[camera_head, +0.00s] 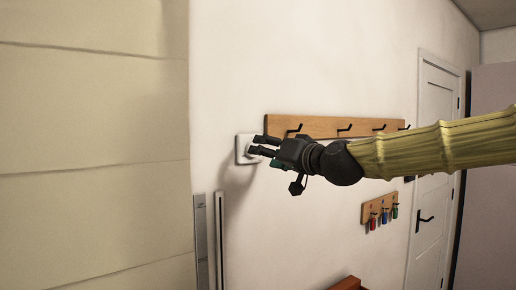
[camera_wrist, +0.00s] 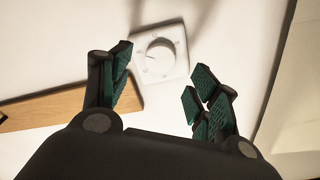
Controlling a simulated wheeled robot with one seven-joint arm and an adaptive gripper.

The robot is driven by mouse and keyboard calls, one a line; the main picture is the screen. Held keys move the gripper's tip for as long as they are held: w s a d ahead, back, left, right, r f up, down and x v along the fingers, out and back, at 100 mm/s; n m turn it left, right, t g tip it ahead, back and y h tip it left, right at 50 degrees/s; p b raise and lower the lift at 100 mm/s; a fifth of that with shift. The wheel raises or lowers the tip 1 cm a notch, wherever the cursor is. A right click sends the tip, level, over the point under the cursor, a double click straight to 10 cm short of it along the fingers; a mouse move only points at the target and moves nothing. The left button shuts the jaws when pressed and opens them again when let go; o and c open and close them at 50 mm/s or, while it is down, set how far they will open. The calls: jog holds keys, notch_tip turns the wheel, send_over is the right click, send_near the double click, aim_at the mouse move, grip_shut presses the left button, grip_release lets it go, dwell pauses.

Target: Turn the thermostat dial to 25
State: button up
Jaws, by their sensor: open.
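The thermostat is a white square plate (camera_wrist: 176,38) with a round white dial (camera_wrist: 160,57) at its middle. In the wrist view it is ahead of my gripper (camera_wrist: 158,90), between and just beyond the open fingers. The left finger is close to the plate's corner, but I cannot tell if they touch. Small marks ring the dial; the numbers are too small to read. In the head view the thermostat (camera_head: 241,156) is on the wall, partly hidden behind my gripper (camera_head: 258,145), whose fingers are apart and empty.
A wooden coat rack (camera_head: 320,126) with black hooks is on the wall beside the thermostat. A smaller key rack (camera_head: 378,207) hangs lower right, near a white door (camera_head: 432,150). A beige panelled surface (camera_head: 95,150) stands at left. The wall below the thermostat is mostly clear.

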jog(key=shift+p+x, duration=0.75)
jog(key=shift+x, duration=1.7)
jog(key=c, duration=1)
jog(key=shift+f+m+b, duration=0.15)
jog(key=shift+m+b, duration=0.25)
jog(key=m+b, duration=0.6)
jog(key=m, duration=0.5)
